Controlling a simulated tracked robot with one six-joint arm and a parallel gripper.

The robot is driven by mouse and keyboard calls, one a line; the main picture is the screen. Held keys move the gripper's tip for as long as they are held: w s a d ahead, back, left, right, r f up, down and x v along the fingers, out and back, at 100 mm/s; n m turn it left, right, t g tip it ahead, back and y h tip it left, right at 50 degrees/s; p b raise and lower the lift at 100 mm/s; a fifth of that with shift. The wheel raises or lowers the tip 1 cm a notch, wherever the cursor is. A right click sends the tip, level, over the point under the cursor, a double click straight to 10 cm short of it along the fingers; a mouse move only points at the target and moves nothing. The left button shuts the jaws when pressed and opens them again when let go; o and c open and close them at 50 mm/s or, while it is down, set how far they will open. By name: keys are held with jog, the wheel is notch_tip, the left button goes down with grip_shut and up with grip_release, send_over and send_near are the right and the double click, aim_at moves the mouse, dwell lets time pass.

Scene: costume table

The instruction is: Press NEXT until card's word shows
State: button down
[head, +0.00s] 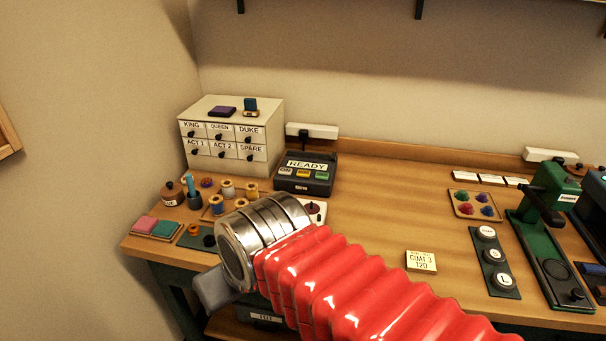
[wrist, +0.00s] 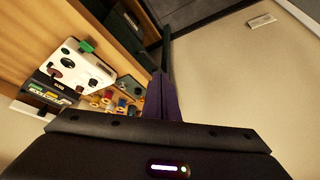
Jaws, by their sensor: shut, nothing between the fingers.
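A dark box (head: 306,188) stands against the back wall, its screen reading READY (head: 307,166). Below the screen are a white button (head: 285,171), a yellow button (head: 303,174) and a green button (head: 321,176); their labels are too small to read. The box also shows tilted at the left of the wrist view (wrist: 47,97). A small cream card (head: 421,261) lies on the table, reading COAT 3 120 under a smaller unreadable line. My gripper (wrist: 166,75) is shut and empty in the wrist view, apart from the box.
A drawer cabinet (head: 225,165) stands left of the box. A white panel with dark knobs (head: 316,208) is partly behind my arm. Spools, pads and pots crowd the left. A green press (head: 545,215) stands right. The table's middle is mostly clear.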

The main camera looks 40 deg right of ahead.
jog(key=w+d+r+m, duration=0.1)
jog(key=w+d+r, duration=0.15)
jog(key=w, duration=0.35)
jog(key=w+d+r+m, duration=0.2)
jog(key=w+d, duration=0.1)
jog(key=w, duration=0.3)
jog(key=m+t+h, duration=0.3)
jog(key=m, duration=0.6)
send_over(305, 174)
notch_tip(305, 174, down, 5)
jog(key=shift+r, duration=0.2)
jog(key=shift+f, duration=0.15)
jog(key=shift+f, duration=4.3)
jog(key=shift+f, duration=0.1)
jog(key=shift+f, duration=0.2)
